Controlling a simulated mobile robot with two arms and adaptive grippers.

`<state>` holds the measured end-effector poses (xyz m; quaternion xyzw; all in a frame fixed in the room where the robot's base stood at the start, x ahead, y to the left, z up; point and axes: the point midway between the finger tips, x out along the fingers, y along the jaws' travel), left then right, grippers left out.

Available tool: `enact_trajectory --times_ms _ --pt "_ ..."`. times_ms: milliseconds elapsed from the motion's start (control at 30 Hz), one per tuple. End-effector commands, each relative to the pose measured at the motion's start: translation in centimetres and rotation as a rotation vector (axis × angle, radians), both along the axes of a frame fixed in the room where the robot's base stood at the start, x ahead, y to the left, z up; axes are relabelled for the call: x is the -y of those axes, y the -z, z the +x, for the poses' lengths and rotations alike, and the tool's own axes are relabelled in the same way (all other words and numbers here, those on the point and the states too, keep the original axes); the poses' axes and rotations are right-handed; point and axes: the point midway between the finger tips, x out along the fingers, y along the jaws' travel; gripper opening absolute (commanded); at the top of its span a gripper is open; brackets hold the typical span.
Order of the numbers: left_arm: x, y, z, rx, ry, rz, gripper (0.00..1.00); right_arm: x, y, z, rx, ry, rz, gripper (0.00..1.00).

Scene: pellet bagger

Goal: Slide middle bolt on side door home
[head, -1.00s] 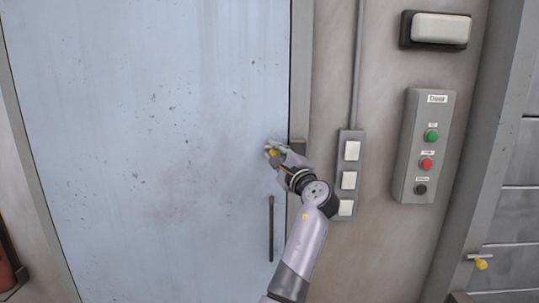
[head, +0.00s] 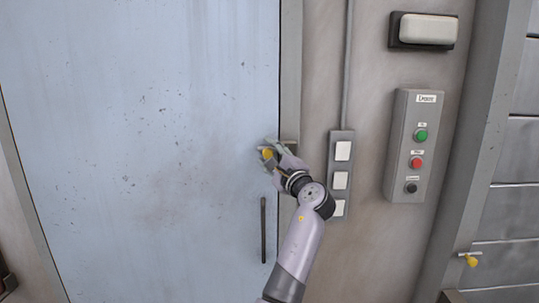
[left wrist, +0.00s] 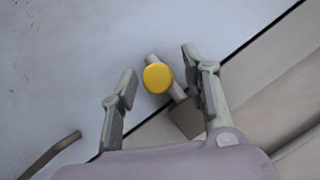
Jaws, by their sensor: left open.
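The middle bolt is a short metal rod with a round yellow knob (left wrist: 158,77), set on the pale blue side door (head: 150,130) by its right edge. In the left wrist view the rod points across the door seam toward a dark block (left wrist: 187,118) on the frame side. I cannot tell how far it enters the block. My left gripper (head: 268,150) is at the bolt, open, with one finger on each side of the knob. A gap shows on both sides in the left wrist view. My right gripper is not in view.
A dark vertical door handle (head: 263,230) is just below the gripper. Right of the frame are a strip of white switches (head: 341,180) and a grey button box (head: 415,145). Another yellow-knobbed bolt (head: 471,261) is on the panel at far right.

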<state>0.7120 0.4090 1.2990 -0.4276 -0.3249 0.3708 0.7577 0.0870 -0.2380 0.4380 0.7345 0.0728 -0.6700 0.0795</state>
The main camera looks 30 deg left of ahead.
Motion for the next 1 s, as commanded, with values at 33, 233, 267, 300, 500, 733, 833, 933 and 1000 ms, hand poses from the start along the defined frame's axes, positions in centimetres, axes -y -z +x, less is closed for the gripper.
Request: enact_trajectory --times_ms 33,233,267,300,500,733,833,933,1000 --pt "0.6 0.2 -0.2 0.000 0.003 -0.001 0.43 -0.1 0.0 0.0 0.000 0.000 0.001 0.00" --pt "3.8 0.9 -2.2 -0.001 0.004 -0.002 0.43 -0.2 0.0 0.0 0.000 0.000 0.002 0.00" --pt "4.4 1.0 -2.6 0.000 0.004 -0.002 0.43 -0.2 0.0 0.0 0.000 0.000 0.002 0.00" --pt "5.2 1.2 -3.0 0.000 0.005 -0.002 0.43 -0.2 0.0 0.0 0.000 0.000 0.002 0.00" --pt "8.2 1.8 -4.9 -0.001 0.004 -0.002 0.43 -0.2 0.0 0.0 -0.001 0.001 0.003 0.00" --pt "9.7 2.1 -5.9 -0.001 0.002 -0.001 0.43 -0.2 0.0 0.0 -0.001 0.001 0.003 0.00" --pt "9.8 2.1 -5.9 -0.001 0.002 -0.001 0.43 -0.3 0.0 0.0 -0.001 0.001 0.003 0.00" --pt "9.7 2.1 -5.9 0.000 0.001 0.000 0.43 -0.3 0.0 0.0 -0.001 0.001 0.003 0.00" --pt "9.7 2.1 -5.9 0.000 0.001 0.000 0.43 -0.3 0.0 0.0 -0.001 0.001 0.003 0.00"
